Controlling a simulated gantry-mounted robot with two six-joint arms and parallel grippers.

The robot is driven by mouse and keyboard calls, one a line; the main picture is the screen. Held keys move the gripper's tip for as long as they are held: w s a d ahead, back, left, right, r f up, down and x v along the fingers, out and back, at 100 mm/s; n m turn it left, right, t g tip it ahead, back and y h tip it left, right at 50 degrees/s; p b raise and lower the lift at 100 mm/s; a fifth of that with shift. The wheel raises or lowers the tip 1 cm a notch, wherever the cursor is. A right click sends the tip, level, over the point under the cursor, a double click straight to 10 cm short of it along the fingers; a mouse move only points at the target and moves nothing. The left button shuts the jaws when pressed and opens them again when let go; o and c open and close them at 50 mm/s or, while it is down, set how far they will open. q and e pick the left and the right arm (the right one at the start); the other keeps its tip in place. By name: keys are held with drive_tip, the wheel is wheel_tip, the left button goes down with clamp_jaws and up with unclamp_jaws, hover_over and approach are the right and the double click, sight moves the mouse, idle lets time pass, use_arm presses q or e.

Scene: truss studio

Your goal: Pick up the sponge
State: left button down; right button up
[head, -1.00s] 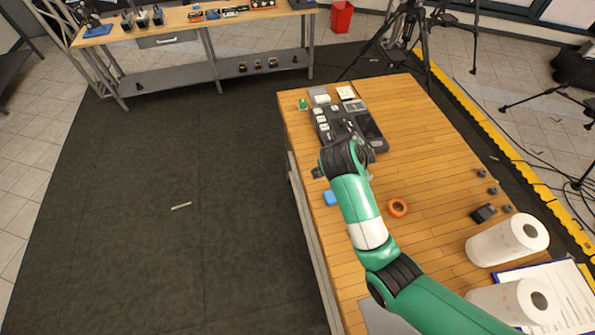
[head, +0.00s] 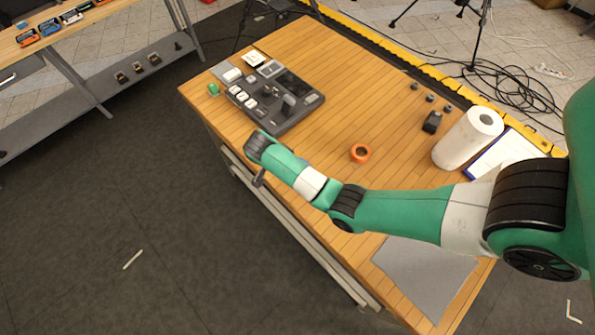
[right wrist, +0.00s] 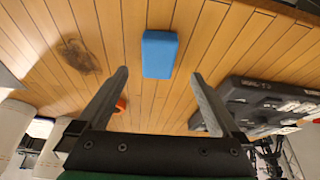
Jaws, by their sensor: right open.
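The sponge, a blue block (right wrist: 159,54), lies on the wooden table in the right wrist view, just ahead of my right fingertips and centred between them. In the head view it is hidden, apparently behind my right arm. My right gripper (right wrist: 160,78) is open and empty, with one finger on each side of the view. In the head view its jaws are mostly hidden behind the wrist near the table's left edge. My left gripper is not in view.
A grey mat (head: 425,275) lies at the near end.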

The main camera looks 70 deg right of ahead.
drive_tip(key=shift+x, duration=0.85)
drive_tip(key=b+x, duration=0.1)
drive_tip(key=x, duration=0.4)
drive_tip(key=shift+s+b, duration=0.15)
drive_tip(key=shift+b, duration=0.2)
drive_tip(key=c, duration=1.3)
drive_tip(key=shift+c, duration=0.3)
drive_tip(key=shift+r, duration=0.15)
drive_tip(key=shift+r, duration=0.25)
drive_tip(key=r+p, duration=0.1)
drive_tip(key=r, duration=0.1)
drive_tip(key=r+p, duration=0.1)
drive_tip(key=r, duration=0.1)
drive_tip(key=shift+s+a+r+p, duration=0.1)
drive_tip(key=shift+s+a+p, duration=0.1)
drive_tip(key=shift+s+p, duration=0.15)
drive_tip(key=s+a+r+p, duration=0.6)
drive_tip(key=s+r+p, duration=0.2)
drive_tip(key=s, duration=0.3)
drive_tip(key=shift+s+a+p, duration=0.2)
drive_tip(key=shift+a+p, duration=0.1)
drive_tip(key=shift+p, duration=0.15)
